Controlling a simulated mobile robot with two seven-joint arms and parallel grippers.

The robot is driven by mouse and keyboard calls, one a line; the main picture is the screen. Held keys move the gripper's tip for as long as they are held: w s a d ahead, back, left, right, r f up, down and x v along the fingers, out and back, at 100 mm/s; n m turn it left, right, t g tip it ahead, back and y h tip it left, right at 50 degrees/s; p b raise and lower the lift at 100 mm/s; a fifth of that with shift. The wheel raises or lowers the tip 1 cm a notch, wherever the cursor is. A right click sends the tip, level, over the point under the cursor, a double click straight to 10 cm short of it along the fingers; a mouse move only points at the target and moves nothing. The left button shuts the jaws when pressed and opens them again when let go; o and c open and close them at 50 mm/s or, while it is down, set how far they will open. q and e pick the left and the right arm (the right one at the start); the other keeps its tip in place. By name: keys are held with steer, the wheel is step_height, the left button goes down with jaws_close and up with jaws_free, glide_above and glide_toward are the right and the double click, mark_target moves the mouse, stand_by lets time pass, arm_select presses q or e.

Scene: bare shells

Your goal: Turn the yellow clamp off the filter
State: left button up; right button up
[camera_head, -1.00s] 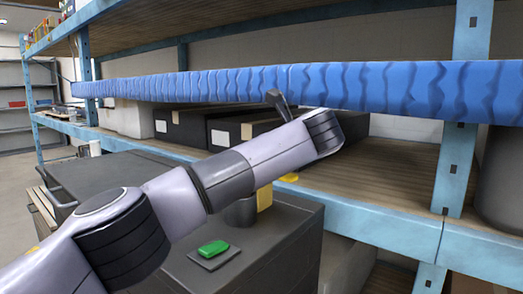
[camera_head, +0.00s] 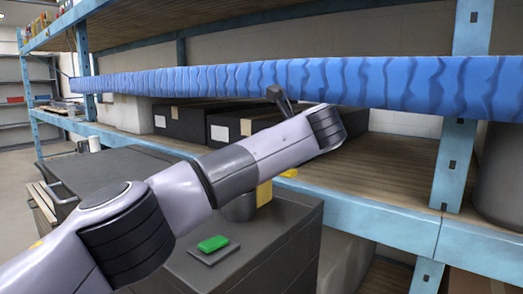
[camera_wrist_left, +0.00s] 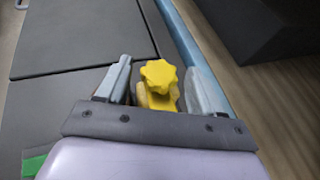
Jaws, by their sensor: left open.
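A yellow clamp (camera_wrist_left: 160,76) with a star-shaped knob shows in the left wrist view, between the fingers of my left gripper (camera_wrist_left: 160,68). The gripper is open, with one grey finger on each side of the knob and visible gaps beside it. In the head view, my arm hides the fingers. A yellow block (camera_head: 264,194) shows there beside a dark grey cylinder (camera_head: 240,208) on the cabinet. A smaller yellow piece (camera_head: 288,173) lies just behind the arm. I cannot tell which one is the clamp, or whether the cylinder is the filter. My right gripper is out of view.
A dark cabinet (camera_head: 285,222) with a green object (camera_head: 212,243) on a grey pad stands against the blue shelf rack (camera_head: 375,225). A long blue wrapped beam (camera_head: 400,84) crosses above my forearm. Dark boxes (camera_head: 185,124) sit on the shelf.

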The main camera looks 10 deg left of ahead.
arm_select(q)
steer(key=v, duration=0.7)
steer(key=shift+b, duration=0.45)
steer(key=shift+s, duration=0.1)
